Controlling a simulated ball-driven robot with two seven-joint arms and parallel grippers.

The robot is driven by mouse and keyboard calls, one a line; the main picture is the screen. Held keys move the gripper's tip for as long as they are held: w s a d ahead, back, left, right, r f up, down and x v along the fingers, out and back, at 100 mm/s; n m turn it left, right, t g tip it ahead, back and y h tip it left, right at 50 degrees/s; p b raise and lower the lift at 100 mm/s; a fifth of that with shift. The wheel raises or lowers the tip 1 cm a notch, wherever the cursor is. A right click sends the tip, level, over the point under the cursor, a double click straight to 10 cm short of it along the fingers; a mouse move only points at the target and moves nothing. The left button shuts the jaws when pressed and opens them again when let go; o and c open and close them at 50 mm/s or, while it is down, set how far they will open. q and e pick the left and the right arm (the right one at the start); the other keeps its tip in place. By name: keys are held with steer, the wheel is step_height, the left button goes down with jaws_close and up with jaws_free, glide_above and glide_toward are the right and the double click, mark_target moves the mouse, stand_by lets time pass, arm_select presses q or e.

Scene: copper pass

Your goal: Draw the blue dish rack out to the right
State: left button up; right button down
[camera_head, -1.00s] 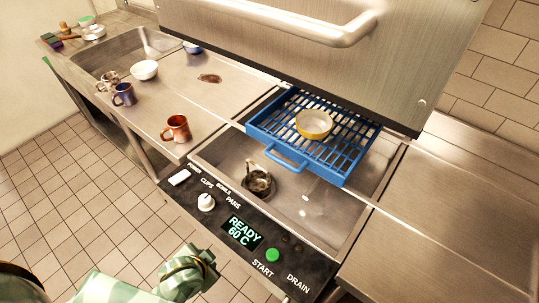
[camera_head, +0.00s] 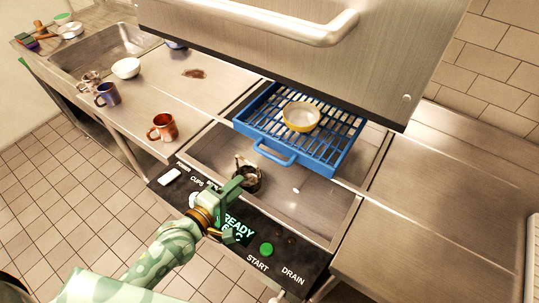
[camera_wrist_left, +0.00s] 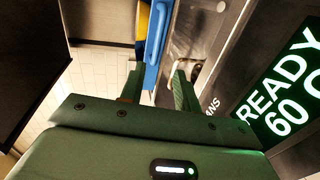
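The blue dish rack (camera_head: 310,162) sits under the raised steel hood, over the washer's basin, with its loop handle facing the front. A yellow-and-white bowl (camera_head: 301,117) stands in it. My left gripper (camera_head: 241,208) is above the control panel, in front of and apart from the rack. In the left wrist view its two fingers (camera_wrist_left: 159,88) are spread with nothing between them. Beyond them show a blue strip of the rack (camera_wrist_left: 155,45) and a bit of yellow. My right gripper is out of view.
The raised hood (camera_head: 300,60) with its bar handle overhangs the rack. A dark metal vessel (camera_head: 246,180) lies in the basin in front of the rack. A red mug (camera_head: 162,127) stands on the left counter. The right counter (camera_head: 450,200) is bare.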

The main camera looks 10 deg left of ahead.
mark_target(268, 157)
arm_select(q)
steer(key=shift+w, duration=0.35)
steer(key=b+x, duration=0.3)
steer(key=x, duration=1.2)
steer(key=shift+w+d+b, duration=0.15)
steer(key=shift+w+b, duration=0.15)
steer(key=shift+b, duration=0.1)
steer(key=shift+r, duration=0.1)
jaws_close()
